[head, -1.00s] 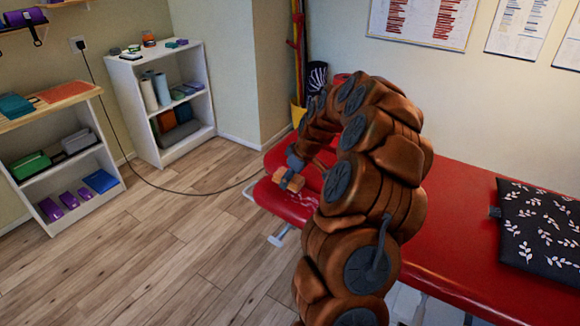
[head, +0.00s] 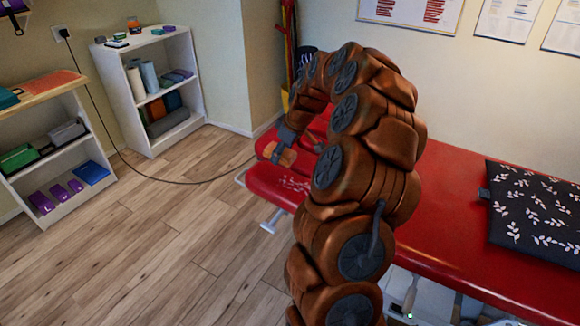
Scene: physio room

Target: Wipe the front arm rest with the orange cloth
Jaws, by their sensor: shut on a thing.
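My gripper (head: 285,148) is shut on the orange cloth (head: 283,155), a small folded pad. It is at the far left end of the red treatment table, over the inner side of the front arm rest (head: 267,183), near the gap to the part behind it. I cannot tell whether the cloth touches the red surface. The front arm rest is a red padded piece, with pale smudges (head: 296,184) on its top to the right of the cloth. My arm hides the right part of the arm rest and some of the table.
The red table (head: 450,225) runs right, with a dark leaf-patterned cushion (head: 530,212) on it. White shelves (head: 200,85) and another shelf unit (head: 45,90) stand at left. A black cable (head: 185,182) crosses the open wooden floor (head: 150,240). Charts hang on the wall.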

